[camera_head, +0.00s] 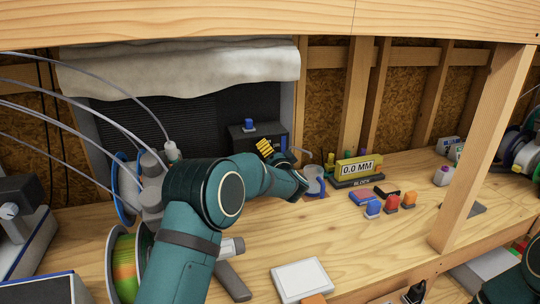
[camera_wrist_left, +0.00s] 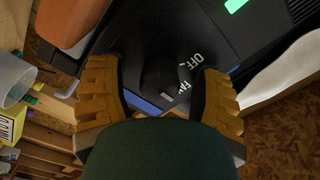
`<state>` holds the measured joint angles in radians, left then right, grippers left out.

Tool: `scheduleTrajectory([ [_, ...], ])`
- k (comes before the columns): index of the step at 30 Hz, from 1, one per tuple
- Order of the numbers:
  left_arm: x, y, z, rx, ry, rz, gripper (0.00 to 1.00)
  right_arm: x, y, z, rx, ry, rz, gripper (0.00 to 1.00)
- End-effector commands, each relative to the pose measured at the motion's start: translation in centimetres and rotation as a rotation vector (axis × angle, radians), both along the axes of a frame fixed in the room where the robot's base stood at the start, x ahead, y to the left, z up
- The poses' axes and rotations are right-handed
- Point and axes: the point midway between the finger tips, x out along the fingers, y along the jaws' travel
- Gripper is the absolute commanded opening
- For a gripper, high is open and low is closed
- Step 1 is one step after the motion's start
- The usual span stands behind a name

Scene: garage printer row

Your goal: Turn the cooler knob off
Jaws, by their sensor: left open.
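The cooler (camera_head: 242,135) is a black box with a blue edge at the back of the bench, partly hidden behind my left arm. In the left wrist view its dark panel (camera_wrist_left: 140,28) carries white lettering, with "OFF" readable. A dark, round-looking knob (camera_wrist_left: 160,72) sits on the panel beside the lettering; its exact pointing is hard to tell. My left gripper (camera_head: 268,147) is at the cooler's front. In the left wrist view its yellow fingers (camera_wrist_left: 155,75) are open, one on each side of the knob. Contact cannot be told. My right gripper is not visible.
A yellow "0.0 MM" display block (camera_head: 358,168), several small coloured blocks (camera_head: 392,203) and a grey cup (camera_head: 314,180) stand right of the gripper. A wooden post (camera_head: 485,140) rises at the right. A white tray (camera_head: 301,278) lies in front.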

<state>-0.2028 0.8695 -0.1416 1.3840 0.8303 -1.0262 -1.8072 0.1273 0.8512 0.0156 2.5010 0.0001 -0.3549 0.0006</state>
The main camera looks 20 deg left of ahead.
Motion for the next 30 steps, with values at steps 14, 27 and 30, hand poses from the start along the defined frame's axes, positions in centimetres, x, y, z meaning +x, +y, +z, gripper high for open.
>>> scheduleTrajectory([
  [14, -0.03, -0.01, -0.01, 0.0, 0.0, 0.0, 0.0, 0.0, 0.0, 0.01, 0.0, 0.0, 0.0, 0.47],
  [27, -0.03, -0.02, 0.02, -0.109, -0.073, 0.0, 0.0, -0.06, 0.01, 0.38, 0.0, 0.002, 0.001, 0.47],
  [30, -0.03, -0.03, 0.01, -0.172, -0.116, 0.0, 0.0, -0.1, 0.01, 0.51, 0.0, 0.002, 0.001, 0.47],
])
